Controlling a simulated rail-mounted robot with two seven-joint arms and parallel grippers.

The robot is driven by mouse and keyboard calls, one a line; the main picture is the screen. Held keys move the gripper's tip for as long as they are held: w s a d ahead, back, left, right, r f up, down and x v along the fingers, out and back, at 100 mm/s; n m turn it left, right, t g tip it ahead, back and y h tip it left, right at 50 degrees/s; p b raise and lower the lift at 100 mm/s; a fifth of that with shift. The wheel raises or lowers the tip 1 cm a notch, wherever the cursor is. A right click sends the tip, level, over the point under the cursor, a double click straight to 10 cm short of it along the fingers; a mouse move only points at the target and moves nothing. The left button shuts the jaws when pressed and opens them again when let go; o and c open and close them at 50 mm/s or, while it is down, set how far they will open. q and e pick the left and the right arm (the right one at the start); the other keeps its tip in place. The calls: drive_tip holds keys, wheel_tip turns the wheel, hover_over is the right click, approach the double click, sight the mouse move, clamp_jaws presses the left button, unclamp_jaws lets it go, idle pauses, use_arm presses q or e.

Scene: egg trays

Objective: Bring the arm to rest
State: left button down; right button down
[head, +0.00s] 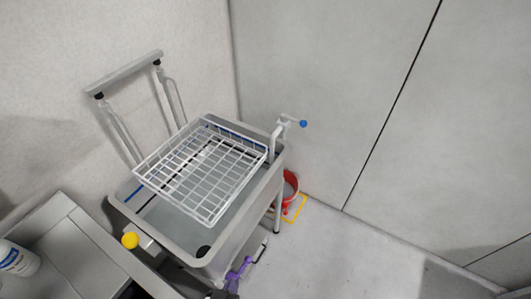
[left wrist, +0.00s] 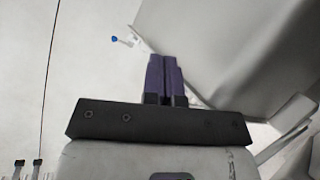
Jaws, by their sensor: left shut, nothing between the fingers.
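My left gripper (head: 240,267) shows small at the bottom middle of the head view, with purple fingers, below the grey sink's near right side. In the left wrist view its two dark purple fingers (left wrist: 164,60) lie side by side, shut with nothing between them. My right gripper is not in view. No egg tray shows in either view.
A white wire rack (head: 205,172) sits across a grey sink basin (head: 183,244). A tap with a blue knob (head: 303,124) stands at its right corner. A white bottle (head: 18,258) stands far left. The floor at right is clear.

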use_arm(q)
drive_tip(key=s+a+r+g+y+p, duration=0.1)
drive_tip(key=s+a+r+g+p, duration=0.2)
drive_tip(key=r+p, duration=0.4)
drive_tip(key=s+a+r+m+g+y+p, duration=0.1)
drive_tip(key=s+a+r+g+p, duration=0.2)
drive_tip(key=r, duration=1)
drive_tip(key=s+a+r+m+g+y+p, duration=0.1)
drive_tip(key=s+a+r+g+y+p, duration=0.1)
drive_tip(key=s+a+r+p, duration=0.4)
drive_tip(key=s+r+p, duration=0.4)
drive_tip(key=r+p, duration=0.1)
drive_tip(key=p, duration=0.1)
drive_tip(key=shift+g, duration=0.4)
